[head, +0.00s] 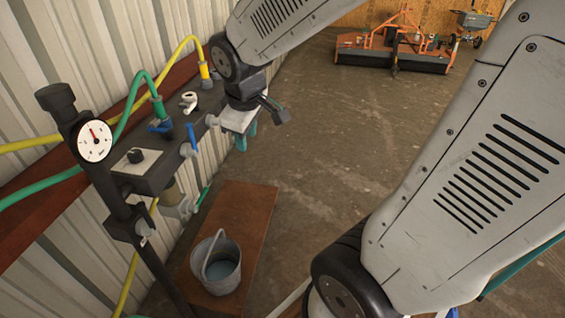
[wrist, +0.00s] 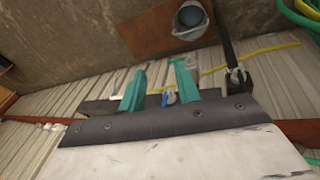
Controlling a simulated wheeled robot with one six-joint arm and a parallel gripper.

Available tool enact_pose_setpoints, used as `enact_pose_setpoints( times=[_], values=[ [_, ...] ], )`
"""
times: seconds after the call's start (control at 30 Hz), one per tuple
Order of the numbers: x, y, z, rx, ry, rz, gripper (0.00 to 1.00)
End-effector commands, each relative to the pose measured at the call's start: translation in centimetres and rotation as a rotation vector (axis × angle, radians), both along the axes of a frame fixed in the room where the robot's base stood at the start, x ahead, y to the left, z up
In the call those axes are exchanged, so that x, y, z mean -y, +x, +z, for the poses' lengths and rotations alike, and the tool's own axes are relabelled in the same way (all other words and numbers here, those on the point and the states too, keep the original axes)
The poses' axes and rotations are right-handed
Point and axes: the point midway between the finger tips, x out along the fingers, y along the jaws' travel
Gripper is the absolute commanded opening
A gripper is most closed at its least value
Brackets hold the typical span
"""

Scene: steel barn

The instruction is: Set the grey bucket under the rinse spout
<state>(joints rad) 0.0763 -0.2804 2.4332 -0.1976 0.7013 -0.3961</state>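The grey bucket (head: 228,279) stands upright on a reddish-brown board (head: 245,215), its handle raised; it also shows at the top of the wrist view (wrist: 190,22). Its inside looks bluish grey, and I cannot tell whether it holds water. A dark wall-mounted valve panel (head: 158,172) is above and left of it. A pale grey fitting (head: 181,207) hangs below the panel; I cannot tell surely whether it is the rinse spout. My gripper (head: 246,138) is beside the panel's far end, well away from the bucket. Its teal fingers (wrist: 158,88) are apart with nothing between them.
The panel carries a pressure gauge (head: 95,141), blue-handled valves and green and yellow hoses (head: 140,85). A dark upright post (head: 150,250) stands left of the bucket. An orange farm implement (head: 400,48) is far back. The concrete floor (head: 340,130) between is clear.

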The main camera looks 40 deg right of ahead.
Motion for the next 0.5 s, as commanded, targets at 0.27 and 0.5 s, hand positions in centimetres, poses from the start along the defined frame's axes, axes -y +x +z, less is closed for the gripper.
enact_pose_setpoints(
  times=[0.27, 0.5],
  values=[
    [-3.8, -12.3, 4.4, -0.075, 0.169, -0.318, 0.33],
    [-5.2, -17.2, 5.1, -0.128, 0.232, -0.430, 0.33]
  ],
)
